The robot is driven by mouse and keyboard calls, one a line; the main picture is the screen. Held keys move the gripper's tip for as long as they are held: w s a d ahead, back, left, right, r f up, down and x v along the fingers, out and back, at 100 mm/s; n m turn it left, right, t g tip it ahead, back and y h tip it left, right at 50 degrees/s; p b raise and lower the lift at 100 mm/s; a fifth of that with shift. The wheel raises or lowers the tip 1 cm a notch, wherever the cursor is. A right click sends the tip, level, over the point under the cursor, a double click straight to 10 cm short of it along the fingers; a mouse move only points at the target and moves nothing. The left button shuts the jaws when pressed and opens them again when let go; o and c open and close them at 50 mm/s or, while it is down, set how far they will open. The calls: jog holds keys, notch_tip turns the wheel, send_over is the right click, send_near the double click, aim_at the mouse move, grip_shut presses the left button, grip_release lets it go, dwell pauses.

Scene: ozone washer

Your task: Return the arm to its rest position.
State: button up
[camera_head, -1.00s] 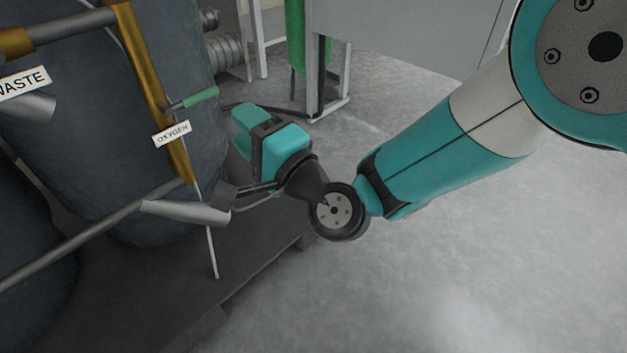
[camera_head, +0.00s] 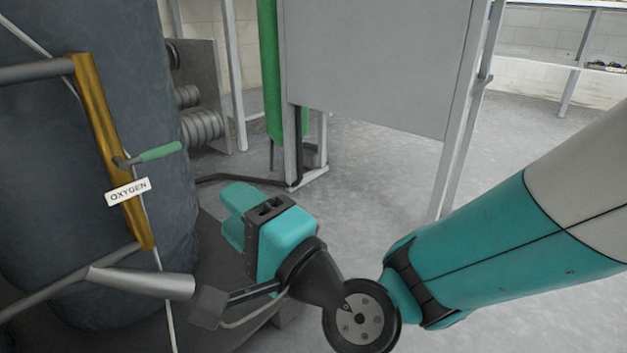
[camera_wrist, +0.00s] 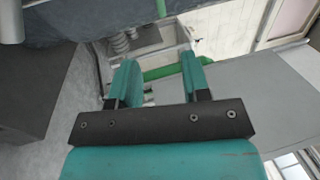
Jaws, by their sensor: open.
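My gripper (camera_head: 238,217) is teal with a dark wrist and shows near the middle of the head view, in front of the dark tank. It points toward the tank and the green-handled lever. Its jaws look empty. In the wrist view my gripper (camera_wrist: 157,80) has its two teal fingers apart with nothing held between them. My teal and white arm reaches in from the right of the head view, bent at the dark wrist joint. A green handle (camera_head: 160,152) with an OXYGEN label (camera_head: 128,192) below it is left of the gripper, apart from it in the picture.
A big dark tank (camera_head: 60,130) with a yellow bar (camera_head: 108,150) and grey pipes (camera_head: 140,282) fills the left. A grey panel (camera_head: 375,65) on a frame and a green cylinder (camera_head: 270,70) stand behind. Grey floor (camera_head: 380,165) is open between arm and panel.

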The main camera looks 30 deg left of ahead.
jog(key=w+d+r+n+g+h+p, duration=0.3)
jog(key=d+r+n+h+p, duration=0.4)
jog(key=d+r+p, duration=0.8)
jog(key=s+d+r+n+g+h+p, duration=0.1)
jog(key=s+d+r+h+p, duration=0.2)
jog(key=d, duration=0.5)
jog(key=s+d+r+n+h+p, duration=0.1)
jog(key=s+d+r+h+p, duration=0.15)
jog(key=d+r+p, duration=0.4)
jog(key=s+d+r+n+g+h+p, duration=0.1)
jog(key=d+h+p, duration=0.2)
jog(key=d, duration=0.7)
notch_tip(320, 180, up, 36)
jog(key=p, duration=3.6)
jog(key=shift+a, duration=0.3)
jog(key=shift+f, duration=0.1)
jog(key=shift+a, duration=0.15)
